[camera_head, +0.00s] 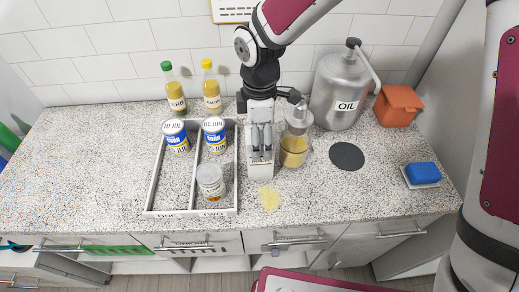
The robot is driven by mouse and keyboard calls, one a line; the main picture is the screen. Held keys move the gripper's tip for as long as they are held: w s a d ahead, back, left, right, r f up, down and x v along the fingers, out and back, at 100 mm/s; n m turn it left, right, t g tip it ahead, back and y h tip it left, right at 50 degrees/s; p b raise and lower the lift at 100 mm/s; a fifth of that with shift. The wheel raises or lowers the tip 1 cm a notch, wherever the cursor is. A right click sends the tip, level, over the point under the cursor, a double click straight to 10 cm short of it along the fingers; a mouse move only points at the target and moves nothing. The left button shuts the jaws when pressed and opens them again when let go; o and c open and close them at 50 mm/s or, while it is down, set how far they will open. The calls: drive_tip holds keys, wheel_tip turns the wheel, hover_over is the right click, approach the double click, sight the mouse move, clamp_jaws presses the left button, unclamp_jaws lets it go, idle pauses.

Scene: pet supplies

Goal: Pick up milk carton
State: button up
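A pale, narrow, box-shaped thing (262,171), which looks like the milk carton, stands upright on the counter just right of the divided tray. My gripper (261,147) points down at it, and its grey fingers overlap the pale shape in this view. The fingers look close together, but I cannot tell whether they are around the carton or in front of it. My gripper hides most of the carton's upper part, and no label on it can be read.
A pump jar (293,150) stands close right of my gripper. Bottles (174,92) and an oil can (340,95) stand behind. A yellow patch (269,198) lies in front.

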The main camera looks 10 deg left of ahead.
clamp_jaws()
drive_tip(key=shift+r, duration=0.2)
